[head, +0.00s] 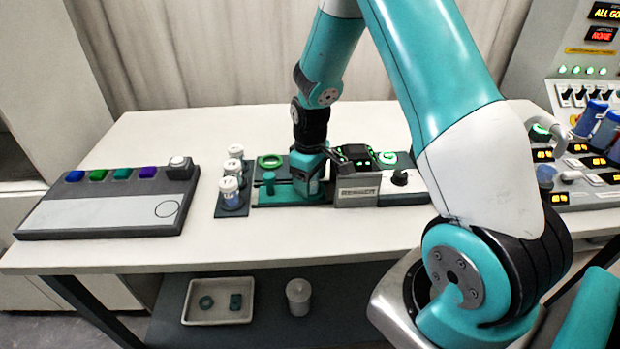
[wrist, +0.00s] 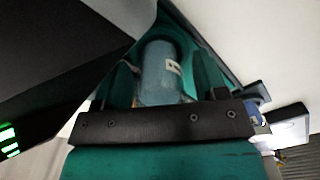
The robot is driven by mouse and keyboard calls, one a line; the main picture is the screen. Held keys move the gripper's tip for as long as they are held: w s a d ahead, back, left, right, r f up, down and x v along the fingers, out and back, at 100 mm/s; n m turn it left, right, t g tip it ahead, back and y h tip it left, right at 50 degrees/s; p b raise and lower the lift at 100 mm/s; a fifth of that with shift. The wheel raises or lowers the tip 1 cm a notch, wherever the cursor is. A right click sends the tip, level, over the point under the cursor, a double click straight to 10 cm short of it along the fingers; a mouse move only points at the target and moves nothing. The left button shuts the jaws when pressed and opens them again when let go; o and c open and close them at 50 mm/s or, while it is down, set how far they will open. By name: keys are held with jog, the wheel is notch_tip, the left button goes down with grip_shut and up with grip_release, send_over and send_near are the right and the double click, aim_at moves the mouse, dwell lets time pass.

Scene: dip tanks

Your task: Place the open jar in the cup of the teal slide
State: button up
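My gripper (head: 308,187) points down over the teal slide (head: 265,198) on the table, left of a grey boxy device. In the wrist view, a blue-grey jar (wrist: 158,72) with a small pale label is between my gripper's two fingers (wrist: 163,80). The fingers are very close to its sides; I cannot tell whether they touch it. A round teal cup wall (wrist: 182,35) shows around the jar's far end; whether the jar rests on the bottom is hidden. In the head view my gripper hides the jar.
A dark rack with several white-capped jars (head: 230,190) stands just left of the slide. A grey device (head: 357,190) with green lights stands close on the right. A panel with coloured buttons (head: 110,207) lies at left. A tray (head: 217,284) sits on the lower shelf.

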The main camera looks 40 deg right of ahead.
notch_tip(320, 180, up, 12)
jog(key=s+a+r+n+y, duration=0.1)
jog(key=s+a+r, duration=0.25)
jog(key=a, duration=0.35)
jog(key=s+a+r+y, duration=0.1)
jog(key=s+a+r, duration=0.25)
jog(key=a, duration=0.25)
jog(key=s+a+r+n+y, duration=0.1)
jog(key=s+a, duration=0.3)
jog(key=s, duration=0.3)
jog(key=s+a+r+n+y, duration=0.1)
jog(key=s+a, duration=0.4)
jog(key=s, duration=0.3)
jog(key=shift+a+r+b, duration=0.2)
jog(key=shift+a+b, duration=0.05)
jog(key=shift+b, duration=0.2)
